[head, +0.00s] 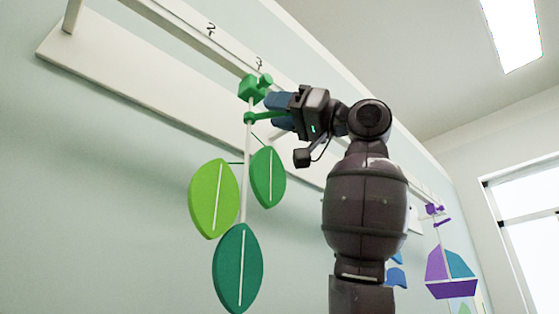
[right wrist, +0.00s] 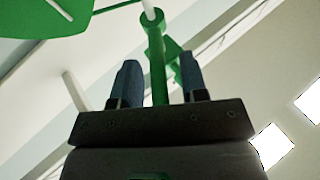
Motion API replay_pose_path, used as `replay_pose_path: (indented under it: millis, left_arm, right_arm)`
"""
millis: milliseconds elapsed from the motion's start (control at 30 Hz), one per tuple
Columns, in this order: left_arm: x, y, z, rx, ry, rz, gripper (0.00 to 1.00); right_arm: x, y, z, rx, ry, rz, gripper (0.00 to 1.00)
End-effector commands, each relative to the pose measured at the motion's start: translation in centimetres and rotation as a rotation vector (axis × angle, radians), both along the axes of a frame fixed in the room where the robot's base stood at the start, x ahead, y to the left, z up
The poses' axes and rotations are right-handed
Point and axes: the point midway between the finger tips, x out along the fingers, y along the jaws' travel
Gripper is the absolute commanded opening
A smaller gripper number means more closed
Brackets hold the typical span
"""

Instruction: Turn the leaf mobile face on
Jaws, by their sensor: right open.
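The leaf mobile hangs from a green block (head: 254,88) on a pale rail. It has a white rod with a light green leaf (head: 212,199), a mid-green leaf (head: 268,178) and a dark green leaf (head: 238,268). The leaves show their broad sides at a slant in the head view. A green collar with a lever (head: 262,116) sits on the rod just below the block. My right gripper (head: 271,111) is open at this lever. In the right wrist view the lever (right wrist: 158,72) lies between its two blue fingers (right wrist: 161,78), with gaps on both sides. My left gripper is not seen.
A purple and teal boat mobile (head: 450,272) hangs farther right along the rail (head: 210,40). Blue pieces (head: 396,277) show partly behind my right arm. A pale wall board (head: 130,87) runs behind the rail. Open air lies left of the leaves.

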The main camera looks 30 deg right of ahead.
Motion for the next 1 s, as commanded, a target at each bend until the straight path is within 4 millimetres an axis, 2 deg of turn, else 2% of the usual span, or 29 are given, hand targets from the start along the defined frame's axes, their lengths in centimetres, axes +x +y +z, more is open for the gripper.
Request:
replay_pose_path:
  millis: [233,633,1000]
  left_arm:
    - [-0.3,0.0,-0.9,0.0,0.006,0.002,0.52]
    - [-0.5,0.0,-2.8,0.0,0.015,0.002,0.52]
    - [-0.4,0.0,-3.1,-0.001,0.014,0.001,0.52]
  right_arm:
    - [-1.4,-1.6,-1.0,0.001,-0.002,-0.004,0.4]
    - [-5.7,-6.2,-3.6,0.001,0.0,-0.002,0.4]
    - [-6.8,-7.3,-4.1,0.0,0.0,0.001,0.4]
